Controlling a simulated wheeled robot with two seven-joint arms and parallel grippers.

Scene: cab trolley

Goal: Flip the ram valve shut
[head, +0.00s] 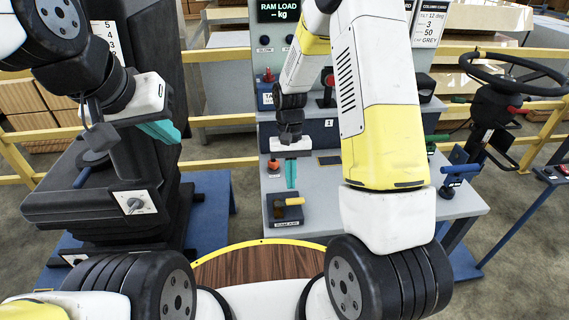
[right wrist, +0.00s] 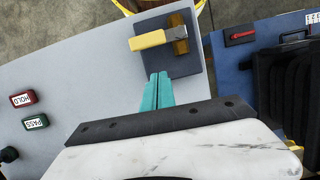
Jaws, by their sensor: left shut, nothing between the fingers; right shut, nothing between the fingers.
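The ram valve is a dark block (head: 285,218) on the grey bench top, with a label on its front. Its yellow lever (head: 294,201) points to the right from a brass body (head: 279,208). In the right wrist view the lever (right wrist: 148,40) lies flat and points left from the brass body (right wrist: 180,38). My right gripper (head: 291,186) is shut and empty, fingers pointing down, just behind the valve. Its teal fingertips (right wrist: 158,75) show close to the block's edge; contact cannot be told. My left gripper (head: 168,131) is shut and empty beside the black seat.
An orange-red knob (head: 273,164) stands on the bench behind the valve. The black seat (head: 100,205) with a dial is at left, and a steering wheel (head: 513,75) at right. HOLD (right wrist: 22,99) and PASS (right wrist: 34,122) buttons sit on the bench. Yellow rails run behind.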

